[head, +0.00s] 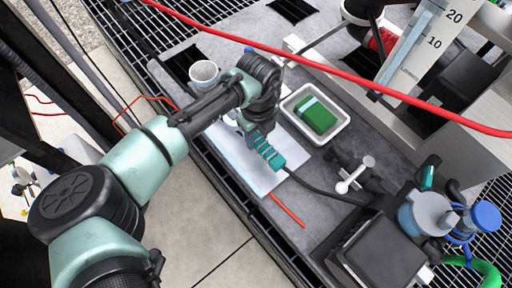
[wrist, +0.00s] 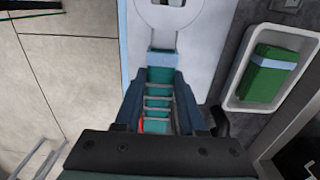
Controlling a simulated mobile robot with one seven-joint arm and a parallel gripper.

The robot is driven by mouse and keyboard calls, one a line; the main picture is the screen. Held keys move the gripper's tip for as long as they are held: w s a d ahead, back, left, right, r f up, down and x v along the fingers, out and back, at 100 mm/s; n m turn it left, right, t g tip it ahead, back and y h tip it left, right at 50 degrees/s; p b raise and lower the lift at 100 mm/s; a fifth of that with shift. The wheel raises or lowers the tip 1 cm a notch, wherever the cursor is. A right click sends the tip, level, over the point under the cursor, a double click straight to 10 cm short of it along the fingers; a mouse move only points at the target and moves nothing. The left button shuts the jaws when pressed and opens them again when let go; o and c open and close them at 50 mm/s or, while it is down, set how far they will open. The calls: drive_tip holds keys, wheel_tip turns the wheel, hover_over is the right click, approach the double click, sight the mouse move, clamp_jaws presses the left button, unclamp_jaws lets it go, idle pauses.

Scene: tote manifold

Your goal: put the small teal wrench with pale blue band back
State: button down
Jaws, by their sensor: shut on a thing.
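My gripper (wrist: 158,105) is shut on the teal wrench (wrist: 158,75). The wrench's ribbed teal handle lies between the two dark fingers. Its pale blue band (wrist: 163,59) shows just past the fingertips. A pale grey stem and ring shape (wrist: 160,13) continues beyond the band; I cannot tell whether it is all wrench. In the head view the teal handle (head: 268,154) sticks out below my gripper, over a pale mat (head: 240,168). I cannot tell whether the wrench touches the mat. The handle's near end is hidden by my gripper.
A white tray (head: 341,128) holding a green block (head: 316,116) stands right of the mat. A white cup (head: 204,73) stands at the left. A red cable (head: 330,65) crosses above. A black box (head: 375,255) and pump-like parts (head: 425,212) crowd the lower right.

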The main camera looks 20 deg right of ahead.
sight(257, 154)
drive_tip(key=shift+f+b, duration=0.4)
drive_tip(key=shift+f, duration=2.95)
drive_tip(key=shift+f, duration=0.1)
drive_tip(key=c, duration=0.5)
unclamp_jaws()
wheel_tip(257, 154, up, 12)
drive_tip(key=shift+r+p, duration=0.15)
drive_tip(key=shift+p, duration=0.65)
